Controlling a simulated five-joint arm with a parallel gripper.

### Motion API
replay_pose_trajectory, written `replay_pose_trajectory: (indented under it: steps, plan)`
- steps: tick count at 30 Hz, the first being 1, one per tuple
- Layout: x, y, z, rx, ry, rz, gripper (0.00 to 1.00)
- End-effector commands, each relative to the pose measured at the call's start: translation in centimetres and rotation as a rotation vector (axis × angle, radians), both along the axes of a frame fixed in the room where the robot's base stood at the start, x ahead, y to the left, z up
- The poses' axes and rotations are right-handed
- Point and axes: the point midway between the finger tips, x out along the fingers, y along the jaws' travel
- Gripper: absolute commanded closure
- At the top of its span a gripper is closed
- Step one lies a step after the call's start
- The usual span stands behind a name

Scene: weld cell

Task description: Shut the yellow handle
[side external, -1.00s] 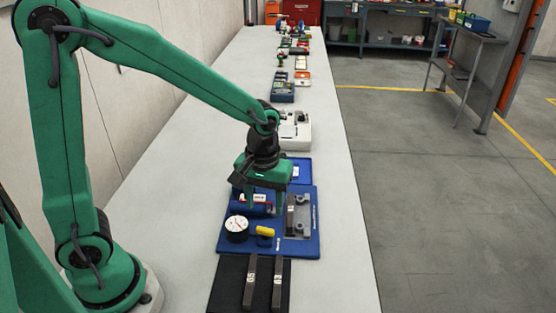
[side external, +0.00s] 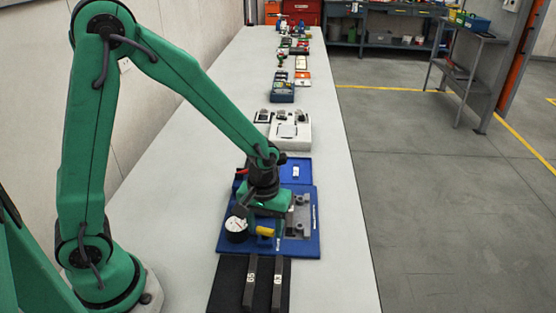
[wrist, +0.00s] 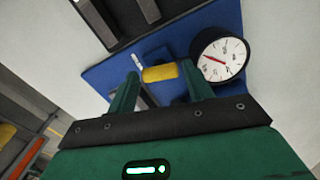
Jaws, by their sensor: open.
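The yellow handle (side external: 264,231) is a short stubby grip low over the blue board, beside a round white-faced gauge (side external: 236,229). In the wrist view the yellow handle (wrist: 160,73) lies crosswise just beyond and between my fingertips, and the gauge (wrist: 223,59) is to its right. My gripper (side external: 264,232) is over the board at the handle; in the wrist view my gripper (wrist: 163,78) is open, its two green fingers apart. I cannot tell whether either finger touches the handle. The mount under the handle is partly hidden.
The blue board (side external: 305,246) also carries a grey metal fixture (side external: 300,215) to the right. A black tray (side external: 228,285) with two dark bars lies in front. Several devices stand farther along the bench (side external: 335,180); its right side is clear.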

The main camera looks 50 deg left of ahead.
Motion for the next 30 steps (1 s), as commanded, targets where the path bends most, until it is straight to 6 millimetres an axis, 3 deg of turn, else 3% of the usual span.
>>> replay_pose_trajectory:
  steps: [6,11,22,30]
  plan:
    - [-0.01,0.0,-0.02,0.0,0.0,0.0,0.51]
    - [-0.01,0.0,-0.01,0.0,0.0,0.0,0.81]
    - [0.0,0.01,0.02,0.0,0.0,-0.034,0.81]
    - [0.03,0.03,0.06,0.0,0.0,-0.161,0.81]
